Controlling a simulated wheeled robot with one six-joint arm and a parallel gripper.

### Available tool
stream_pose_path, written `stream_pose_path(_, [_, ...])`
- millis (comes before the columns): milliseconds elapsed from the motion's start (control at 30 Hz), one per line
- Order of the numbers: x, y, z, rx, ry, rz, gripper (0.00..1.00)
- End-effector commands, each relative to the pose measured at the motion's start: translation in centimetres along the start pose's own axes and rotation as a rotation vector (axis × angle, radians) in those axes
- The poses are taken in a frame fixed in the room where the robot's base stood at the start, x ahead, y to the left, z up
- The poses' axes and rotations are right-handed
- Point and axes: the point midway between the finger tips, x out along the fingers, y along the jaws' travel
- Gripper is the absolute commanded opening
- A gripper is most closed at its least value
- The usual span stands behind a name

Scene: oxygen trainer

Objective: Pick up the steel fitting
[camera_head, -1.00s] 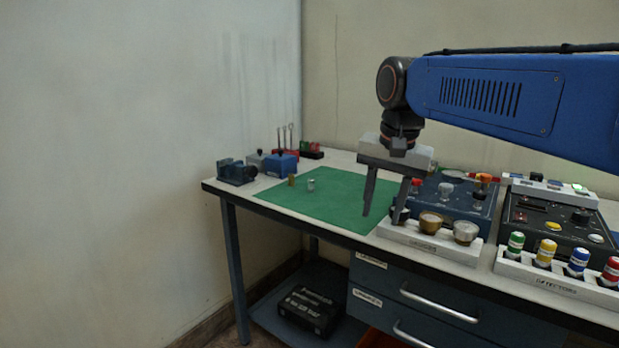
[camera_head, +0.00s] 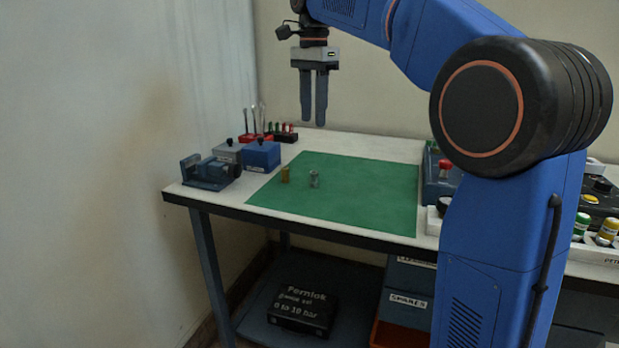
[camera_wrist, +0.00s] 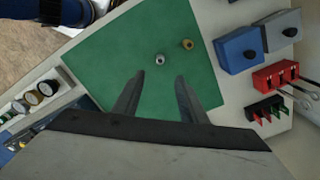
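The steel fitting (camera_head: 314,179) is a small silvery cylinder standing on the green mat (camera_head: 375,190). In the wrist view the steel fitting (camera_wrist: 160,60) shows just beyond the fingertips, roughly centred between them. My gripper (camera_head: 313,122) hangs in the air above the bench with its fingers pointing down. In the wrist view my gripper (camera_wrist: 160,75) has its two fingers apart with nothing between them. It is clear of the fitting.
A brass fitting (camera_head: 285,174) stands close to the left of the steel one. A blue box (camera_head: 261,155), a grey box (camera_head: 229,152) and a vise (camera_head: 208,172) stand at the left. A red tool rack (camera_head: 263,134) is behind. The right of the mat is bare.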

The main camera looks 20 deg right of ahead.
Motion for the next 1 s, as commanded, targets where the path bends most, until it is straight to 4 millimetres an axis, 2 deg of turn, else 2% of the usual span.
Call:
stream_pose_path(533, [9.3,0.1,0.0,-0.002,0.0,0.002,0.39])
stream_pose_path(700, [11.1,0.1,-0.1,-0.002,0.0,0.0,0.39])
stream_pose_path(867, [11.9,0.0,-0.1,-0.002,0.0,0.001,0.39])
stream_pose_path(1000, [13.5,0.0,-0.3,-0.002,0.0,0.002,0.39])
